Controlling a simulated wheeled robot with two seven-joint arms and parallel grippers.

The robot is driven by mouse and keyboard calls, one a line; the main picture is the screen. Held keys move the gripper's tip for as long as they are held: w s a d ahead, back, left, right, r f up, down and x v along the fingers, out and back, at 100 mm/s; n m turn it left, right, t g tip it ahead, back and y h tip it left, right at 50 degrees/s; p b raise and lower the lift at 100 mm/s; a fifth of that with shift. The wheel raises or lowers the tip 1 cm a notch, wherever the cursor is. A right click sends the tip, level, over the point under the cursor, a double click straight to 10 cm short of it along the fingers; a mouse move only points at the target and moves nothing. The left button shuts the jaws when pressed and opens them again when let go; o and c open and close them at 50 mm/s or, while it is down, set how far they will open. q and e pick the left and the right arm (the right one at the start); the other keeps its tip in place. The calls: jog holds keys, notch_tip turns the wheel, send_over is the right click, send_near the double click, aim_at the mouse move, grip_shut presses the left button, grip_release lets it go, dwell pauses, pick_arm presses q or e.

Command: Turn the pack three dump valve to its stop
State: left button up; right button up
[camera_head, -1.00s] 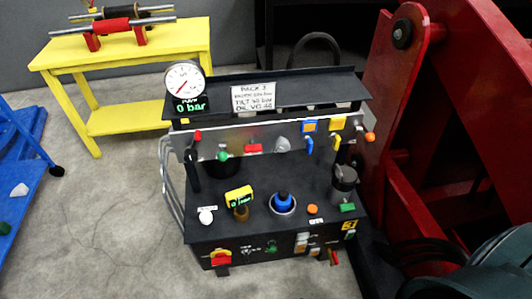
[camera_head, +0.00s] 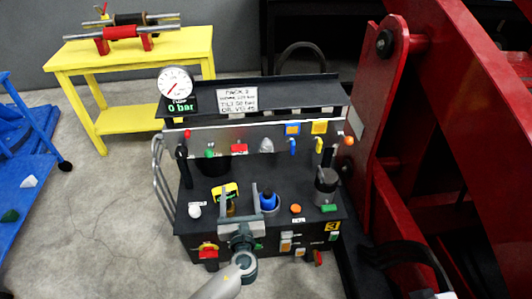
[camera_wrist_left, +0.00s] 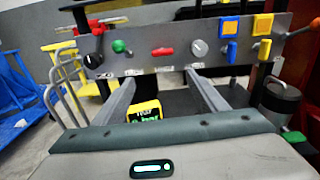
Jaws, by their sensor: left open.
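The pack (camera_head: 183,229) is a black bench with a yellow 3 on its front and a grey upright panel (camera_head: 222,137) at the back. That panel carries a green knob (camera_head: 210,153), a red handle (camera_head: 239,149), a grey knob (camera_head: 267,145), and blue (camera_head: 293,146) and yellow (camera_head: 319,145) levers. I cannot tell which control is the dump valve. My left gripper (camera_head: 238,192) is open over the front of the bench, pointing towards the panel. In the left wrist view, its fingers (camera_wrist_left: 160,78) stand apart, short of the red handle (camera_wrist_left: 163,51). My right gripper is not seen.
A yellow display (camera_head: 222,191), a blue cylinder (camera_head: 268,200) and a dark canister (camera_head: 326,186) stand on the bench near my fingers. A round gauge (camera_head: 175,82) reads near its low end. Large red machinery (camera_head: 450,130) blocks the right. A yellow table (camera_head: 185,50) stands behind.

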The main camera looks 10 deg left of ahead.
pick_arm(q)
jog(key=shift+w+d+r+m, duration=0.15)
jog(key=shift+d+r+m, duration=0.2)
jog(key=shift+r, duration=0.2)
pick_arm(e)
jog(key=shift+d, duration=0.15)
pick_arm(q)
send_near(239, 150)
jog(key=x, duration=0.7)
jog(key=shift+w+a+f+p, duration=0.1)
jog(key=shift+w+p, duration=0.15)
jog(key=shift+p, duration=0.15)
jog(key=shift+w+a, duration=0.1)
jog(key=shift+w, duration=0.3)
jog(key=shift+w+a, duration=0.1)
jog(key=shift+w, duration=0.35)
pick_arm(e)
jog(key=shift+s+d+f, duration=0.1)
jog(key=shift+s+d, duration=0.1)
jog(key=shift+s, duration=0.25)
